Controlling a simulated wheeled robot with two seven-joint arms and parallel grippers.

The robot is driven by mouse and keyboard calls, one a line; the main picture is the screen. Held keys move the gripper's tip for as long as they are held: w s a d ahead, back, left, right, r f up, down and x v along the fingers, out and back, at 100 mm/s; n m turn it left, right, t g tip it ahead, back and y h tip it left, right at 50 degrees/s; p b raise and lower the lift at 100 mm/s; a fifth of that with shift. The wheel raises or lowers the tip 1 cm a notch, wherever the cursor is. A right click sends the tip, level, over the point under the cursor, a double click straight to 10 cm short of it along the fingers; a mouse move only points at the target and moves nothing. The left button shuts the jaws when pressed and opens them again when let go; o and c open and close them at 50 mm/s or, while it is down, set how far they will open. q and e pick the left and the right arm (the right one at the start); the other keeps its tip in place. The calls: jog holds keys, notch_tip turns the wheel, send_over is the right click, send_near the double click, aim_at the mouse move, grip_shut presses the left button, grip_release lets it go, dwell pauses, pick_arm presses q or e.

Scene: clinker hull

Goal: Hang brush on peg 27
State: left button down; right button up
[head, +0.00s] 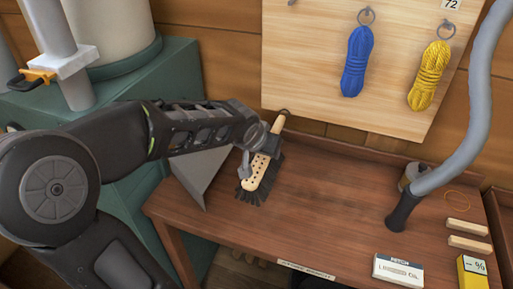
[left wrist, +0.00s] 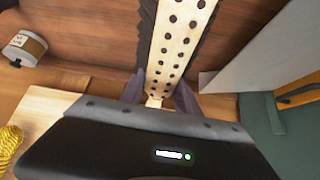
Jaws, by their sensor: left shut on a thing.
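A brush (head: 263,172) with a pale wooden back, dark bristles and a loop at its handle end lies at the left part of the wooden bench in the head view. My left gripper (head: 256,150) is shut on the brush near its handle. In the left wrist view the dotted brush back (left wrist: 181,45) runs up from between the fingers of my left gripper (left wrist: 160,98). I cannot tell whether the brush touches the bench. A pale peg board (head: 300,60) hangs on the wall behind; a label reading 72 shows at its top, and no label 27 is in view. My right gripper is not in view.
A blue rope coil (head: 356,62) and a yellow rope coil (head: 430,75) hang on the board. A grey dustpan-like sheet (head: 200,175) stands left of the brush. A grey hose (head: 470,130), a can (head: 409,175) and small boxes (head: 398,270) occupy the bench's right; its middle is clear.

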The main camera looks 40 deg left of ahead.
pick_arm(q)
jog(key=shift+w+d+r+m+t+h, duration=0.7)
jog(key=shift+w+d+r+m+t, duration=0.5)
jog(key=shift+w+d+r+t, duration=2.9)
jog(key=s+a+r+n+t+y, duration=0.3)
jog(key=a+r+y, duration=0.3)
jog(key=a+r, duration=0.4)
jog(key=shift+s+a+r+t, duration=0.2)
jog(key=shift+r+t, duration=0.1)
jog(key=shift+r, duration=0.5)
jog(key=shift+w, duration=0.15)
